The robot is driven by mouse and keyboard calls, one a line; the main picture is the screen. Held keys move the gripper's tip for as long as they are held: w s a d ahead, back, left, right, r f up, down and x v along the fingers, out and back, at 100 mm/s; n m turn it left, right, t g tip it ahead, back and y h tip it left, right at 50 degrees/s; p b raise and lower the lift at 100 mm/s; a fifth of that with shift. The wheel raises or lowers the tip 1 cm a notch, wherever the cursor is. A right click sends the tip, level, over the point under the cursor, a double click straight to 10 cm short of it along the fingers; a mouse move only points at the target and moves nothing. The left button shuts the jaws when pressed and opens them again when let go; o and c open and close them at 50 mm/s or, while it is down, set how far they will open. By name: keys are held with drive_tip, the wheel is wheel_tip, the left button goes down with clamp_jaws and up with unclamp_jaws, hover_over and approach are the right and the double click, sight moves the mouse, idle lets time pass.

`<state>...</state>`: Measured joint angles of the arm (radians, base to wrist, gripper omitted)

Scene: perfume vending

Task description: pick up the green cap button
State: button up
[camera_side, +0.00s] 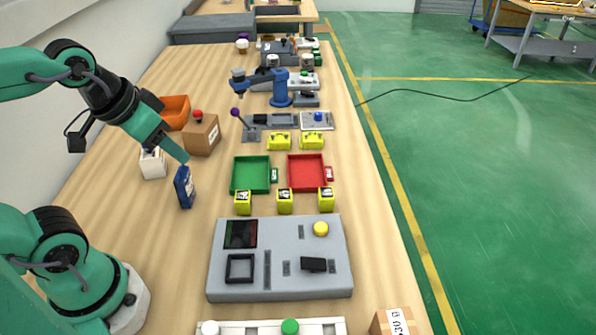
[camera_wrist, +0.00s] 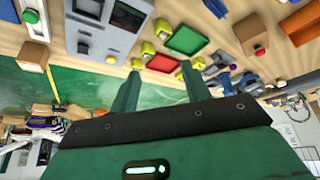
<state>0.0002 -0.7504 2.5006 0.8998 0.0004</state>
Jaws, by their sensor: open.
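The green cap button (camera_side: 290,326) is a round green cap on a white strip (camera_side: 325,327) at the near edge of the table in the side view. A white round cap (camera_side: 210,327) sits left of it on the strip. In the wrist view, the green button (camera_wrist: 30,15) is at the upper left corner. My gripper (camera_side: 175,150) is far from the button, above the table's left side, near the blue bottle. In the wrist view, my gripper (camera_wrist: 161,68) has its two fingers apart with nothing held between them. The second finger is hidden in the side view.
A grey panel (camera_side: 280,288) with a yellow button lies between my gripper's area and the strip. A blue bottle (camera_side: 185,187), white box (camera_side: 153,162) and brown box (camera_side: 202,135) stand near my gripper. Green and red trays (camera_side: 250,175) lie beyond the panel. A cardboard box (camera_side: 398,322) is right of the strip.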

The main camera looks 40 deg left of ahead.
drive_tip(key=shift+o, duration=0.5)
drive_tip(key=m+g, duration=0.6)
drive_tip(key=m, duration=0.1)
hover_over(289, 326)
wheel_tip(289, 326, down, 14)
drive_tip(key=shift+s+r, duration=0.1)
drive_tip(key=shift+s, duration=0.05)
drive_tip(key=shift+f, duration=1.3)
drive_tip(key=shift+f, duration=2.6)
